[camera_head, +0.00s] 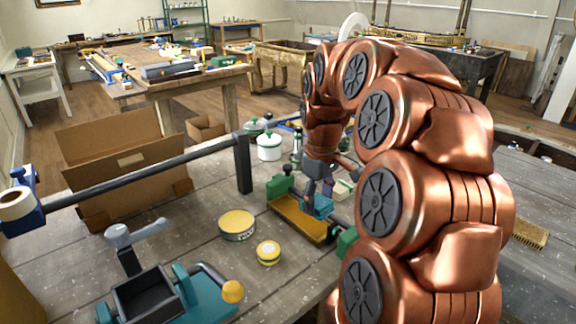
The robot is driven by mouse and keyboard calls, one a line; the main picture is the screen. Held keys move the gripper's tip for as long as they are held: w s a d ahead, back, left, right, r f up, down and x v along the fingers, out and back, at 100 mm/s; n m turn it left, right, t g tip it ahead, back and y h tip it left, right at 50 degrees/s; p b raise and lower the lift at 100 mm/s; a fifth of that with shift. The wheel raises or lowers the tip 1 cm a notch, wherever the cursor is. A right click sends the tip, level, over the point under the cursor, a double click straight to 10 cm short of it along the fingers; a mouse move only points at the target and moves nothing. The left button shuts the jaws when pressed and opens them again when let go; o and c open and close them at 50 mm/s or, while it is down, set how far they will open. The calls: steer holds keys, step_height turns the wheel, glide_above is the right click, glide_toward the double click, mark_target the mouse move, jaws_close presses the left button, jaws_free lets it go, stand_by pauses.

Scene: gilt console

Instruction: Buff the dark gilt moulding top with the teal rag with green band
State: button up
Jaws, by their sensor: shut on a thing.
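The gilt moulding (296,218) lies on the grey plank workbench, a short golden piece with a darker edge, between green clamp blocks (279,186) at its ends. My gripper (318,193) points down over the moulding's right part and is shut on the teal rag (322,208). The rag is at the moulding's top face and seems to touch it, though the contact is too small to be sure. Its green band cannot be made out. My copper arm hides the bench to the right of the moulding.
A yellow-lidded tin (237,225) and a smaller yellow tin (268,252) stand left of the moulding. A white pot (269,147) stands behind. A dark bar on a post, an open cardboard box (125,165) and a teal vise (190,300) occupy the left.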

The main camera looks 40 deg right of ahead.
steer(key=shift+r, duration=1)
